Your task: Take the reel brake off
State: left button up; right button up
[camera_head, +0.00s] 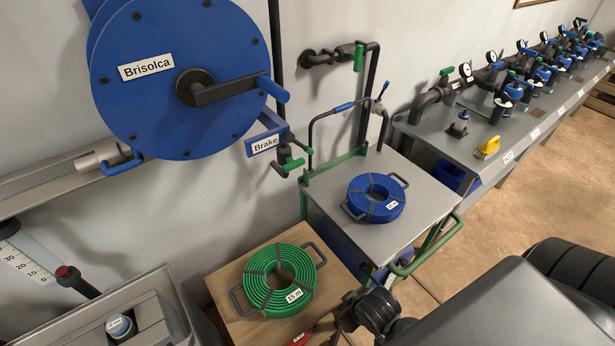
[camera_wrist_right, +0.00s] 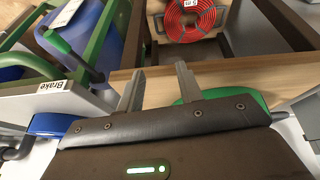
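The large blue hose reel (camera_head: 180,85), labelled "Brisolca", is on the wall at the upper left in the head view. Its dark crank has a blue grip (camera_head: 272,89). The reel brake is a blue angled lever (camera_head: 268,130) with a "Brake" label, touching or close to the reel's lower right rim. My right gripper (camera_wrist_right: 157,80) is open and empty in the right wrist view, its fingers apart. I see no left gripper.
A blue coil (camera_head: 376,198) lies on a grey-topped trolley, and a green coil (camera_head: 279,282) on the wooden top below. Pipes with a green-handled valve (camera_head: 289,163) stand beside the brake. A red coil (camera_wrist_right: 195,18) lies beyond the fingers in the wrist view.

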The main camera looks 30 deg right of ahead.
jog(key=w+d+r+t, duration=0.1)
jog(key=w, duration=0.2)
jog(key=w+d+r+n+t, duration=0.1)
jog(key=w+r, duration=0.1)
jog(key=w, duration=0.1)
jog(key=w+d+r+t, duration=0.1)
jog(key=w, duration=0.1)
jog(key=shift+w+r+t, duration=0.3)
jog(key=shift+w, duration=0.1)
jog(key=w+d+r+n+t, duration=0.2)
jog(key=w+d+r+t, duration=0.15)
jog(key=w+r, duration=0.4)
jog(key=n+t+y+p, duration=0.1)
jog(key=n+t+y, duration=0.1)
jog(key=n+t, duration=0.3)
send_near(310, 152)
jog(key=t, duration=0.1)
jog(key=shift+m, duration=0.4)
jog(key=w+p, duration=0.1)
jog(key=w, duration=0.2)
jog(key=w+a+p, duration=0.1)
jog(key=w, duration=0.2)
jog(key=w+p, duration=0.1)
jog(key=w, duration=0.2)
jog(key=shift+w+a+f, duration=0.1)
jog(key=shift+a+f, duration=0.1)
jog(key=shift+f, duration=0.15)
jog(key=shift+w+a+f, duration=0.1)
jog(key=shift+w+f, duration=0.05)
jog(key=shift+w, duration=0.65)
